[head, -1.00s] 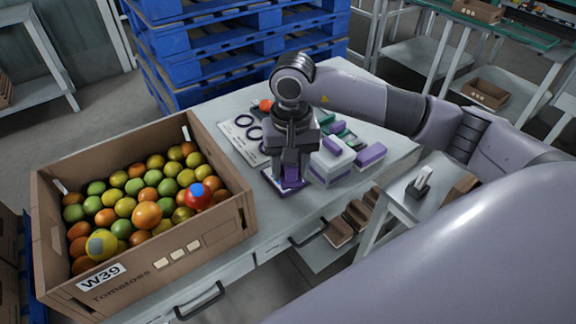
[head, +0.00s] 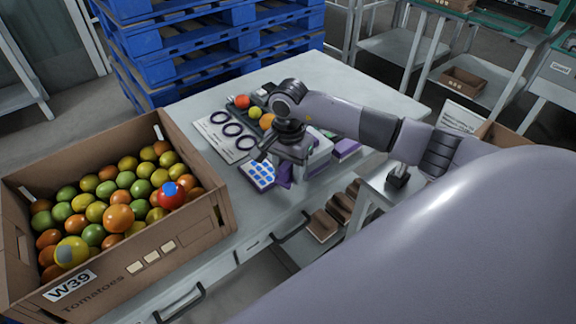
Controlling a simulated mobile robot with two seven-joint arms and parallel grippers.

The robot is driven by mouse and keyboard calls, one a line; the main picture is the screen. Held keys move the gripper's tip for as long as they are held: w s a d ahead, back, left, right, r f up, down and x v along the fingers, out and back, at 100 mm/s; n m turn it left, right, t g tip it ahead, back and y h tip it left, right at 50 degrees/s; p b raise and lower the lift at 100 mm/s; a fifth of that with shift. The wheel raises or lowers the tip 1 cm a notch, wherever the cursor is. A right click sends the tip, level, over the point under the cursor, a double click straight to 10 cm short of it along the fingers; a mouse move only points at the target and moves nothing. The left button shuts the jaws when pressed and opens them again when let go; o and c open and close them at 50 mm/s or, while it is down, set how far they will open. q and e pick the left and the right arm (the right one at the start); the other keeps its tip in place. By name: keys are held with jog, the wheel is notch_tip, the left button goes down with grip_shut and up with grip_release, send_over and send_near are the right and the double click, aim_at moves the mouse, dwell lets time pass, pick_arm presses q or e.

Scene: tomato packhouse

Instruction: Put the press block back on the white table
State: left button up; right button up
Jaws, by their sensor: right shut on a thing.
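The press block (head: 285,175) looks like a small purple piece at the jaws of my right gripper (head: 282,163). The gripper is shut on it, over the front part of the white table (head: 330,85). Part of the block is hidden by the gripper, and I cannot tell whether its underside touches anything. A card with blue squares (head: 259,174) lies on the table just left of the block. My left gripper is not in view.
A cardboard crate of tomatoes (head: 215,212) stands at the left. A sheet with dark rings (head: 222,148) lies behind the card. A white and purple box (head: 318,158) is close right of the gripper. The table's back right is clear.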

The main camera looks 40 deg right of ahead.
aim_at(288, 195)
notch_tip(288, 195, down, 2)
jog(key=shift+f+b, duration=0.1)
jog(key=shift+b, duration=0.4)
jog(key=shift+f+b, duration=1.55)
jog(key=shift+f, duration=0.1)
jog(key=shift+f+b, duration=0.4)
jog(key=shift+b, duration=0.05)
jog(key=o, duration=1)
jog(key=c, duration=0.3)
jog(key=shift+c, duration=0.2)
jog(key=shift+r+p, duration=2.25)
jog(key=shift+r, duration=1.3)
